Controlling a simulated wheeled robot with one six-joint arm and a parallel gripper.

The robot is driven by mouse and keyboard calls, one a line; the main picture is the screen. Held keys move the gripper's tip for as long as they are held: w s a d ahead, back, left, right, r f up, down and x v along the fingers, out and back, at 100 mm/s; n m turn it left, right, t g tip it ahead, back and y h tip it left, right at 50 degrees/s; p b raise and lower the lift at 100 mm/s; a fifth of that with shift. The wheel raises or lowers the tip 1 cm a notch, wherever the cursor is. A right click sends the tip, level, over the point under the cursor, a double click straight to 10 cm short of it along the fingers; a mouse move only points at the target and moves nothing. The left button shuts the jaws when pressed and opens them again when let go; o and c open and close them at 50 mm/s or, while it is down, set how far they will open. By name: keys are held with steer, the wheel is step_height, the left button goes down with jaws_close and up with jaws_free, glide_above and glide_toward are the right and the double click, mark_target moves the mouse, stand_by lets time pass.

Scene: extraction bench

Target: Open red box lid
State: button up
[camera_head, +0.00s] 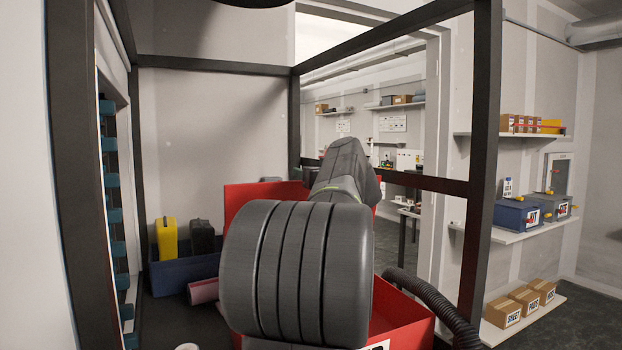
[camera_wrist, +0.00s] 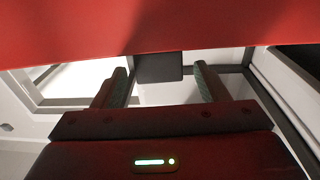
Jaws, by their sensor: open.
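The red box (camera_head: 408,322) stands on the dark bench, largely hidden behind my arm in the head view. A red panel, which looks like its lid (camera_head: 240,196), stands raised at the back of the box. In the wrist view a broad red surface (camera_wrist: 150,28), apparently the lid, fills the top of the picture. My gripper (camera_wrist: 162,80) is open, its two fingers apart and reaching toward the edge of that red surface. A dark block shows between the fingertips; I cannot tell what it is. Contact with the lid cannot be made out. My arm hides the gripper in the head view.
A blue bin (camera_head: 170,277) with a yellow container (camera_head: 167,238) and a black one (camera_head: 202,237) stands left of the box. A pink roll (camera_head: 203,291) lies nearby. Dark frame posts (camera_head: 482,160) enclose the bench. A ribbed black hose (camera_head: 432,300) runs along the right.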

steer(key=b+v, duration=0.6)
steer(key=v, duration=0.3)
stand_by(0.6)
steer(key=shift+f+b, duration=0.2)
steer(key=shift+b, duration=0.3)
steer(key=shift+s, duration=0.15)
steer(key=b+v, duration=0.3)
steer(key=v, duration=1)
steer(key=shift+s+d, duration=0.15)
steer(key=shift+s, duration=0.15)
